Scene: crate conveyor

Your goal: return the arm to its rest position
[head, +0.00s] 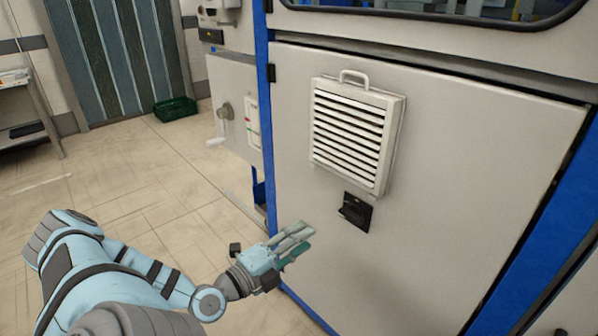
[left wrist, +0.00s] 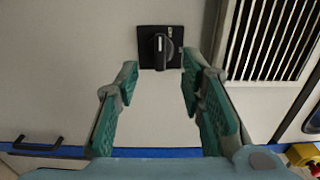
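My left arm comes in from the lower left of the head view. Its left gripper (head: 300,238) is in front of the grey machine panel, below and left of a black rotary switch (head: 356,212). In the left wrist view the gripper (left wrist: 158,85) has its two green-padded fingers spread apart with nothing between them. The black switch (left wrist: 160,47) shows beyond the fingertips, apart from them as far as I can tell. My right gripper is in neither view.
The grey panel (head: 450,190) with blue frame edges fills the right side. A white louvred vent (head: 352,135) with a handle sticks out above the switch. A green crate (head: 175,108) stands on the floor at the back. The tiled floor at left is mostly clear.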

